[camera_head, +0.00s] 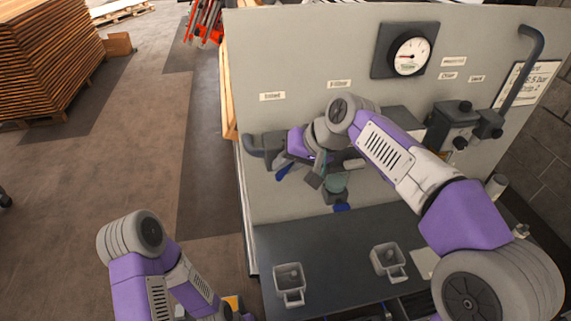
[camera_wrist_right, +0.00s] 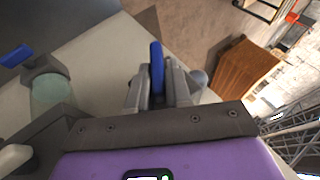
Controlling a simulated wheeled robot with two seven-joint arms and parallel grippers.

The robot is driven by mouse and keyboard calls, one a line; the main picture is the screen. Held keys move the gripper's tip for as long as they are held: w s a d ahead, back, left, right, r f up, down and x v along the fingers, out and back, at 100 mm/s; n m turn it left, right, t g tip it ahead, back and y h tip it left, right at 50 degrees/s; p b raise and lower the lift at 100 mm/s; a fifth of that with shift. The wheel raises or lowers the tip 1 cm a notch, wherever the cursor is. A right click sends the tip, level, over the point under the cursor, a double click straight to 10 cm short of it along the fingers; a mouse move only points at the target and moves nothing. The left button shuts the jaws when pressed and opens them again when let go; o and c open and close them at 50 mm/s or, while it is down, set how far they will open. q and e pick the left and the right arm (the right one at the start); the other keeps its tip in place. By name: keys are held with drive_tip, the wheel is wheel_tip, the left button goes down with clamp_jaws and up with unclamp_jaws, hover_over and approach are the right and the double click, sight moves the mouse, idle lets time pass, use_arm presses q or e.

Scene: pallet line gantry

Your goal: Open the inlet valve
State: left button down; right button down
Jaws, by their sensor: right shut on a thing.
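The inlet valve's blue lever (camera_head: 284,172) is below the inlet label (camera_head: 272,97) at the left side of the grey panel. It slants down to the left in the head view. My right gripper (camera_wrist_right: 160,88) is shut on this blue lever (camera_wrist_right: 157,65), which stands between its two fingers in the wrist view. The right wrist hides most of the valve body in the head view. My left arm is low at the left of the head view, away from the panel; its fingers cannot be made out.
A filter bowl (camera_head: 334,183) with a blue drain (camera_head: 342,207) hangs close right of my right gripper. A gauge (camera_head: 411,56) and a dark valve block (camera_head: 453,122) are on the panel. Two grey cups (camera_head: 290,294) (camera_head: 388,273) are on the dark shelf.

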drive_tip(key=shift+y, duration=0.4)
drive_tip(key=c, duration=1.1)
unclamp_jaws()
drive_tip(key=shift+d, duration=0.15)
drive_tip(key=p+v, duration=0.1)
drive_tip(key=v, duration=0.6)
drive_tip(key=shift+d+r, duration=0.15)
drive_tip(key=shift+r, duration=0.05)
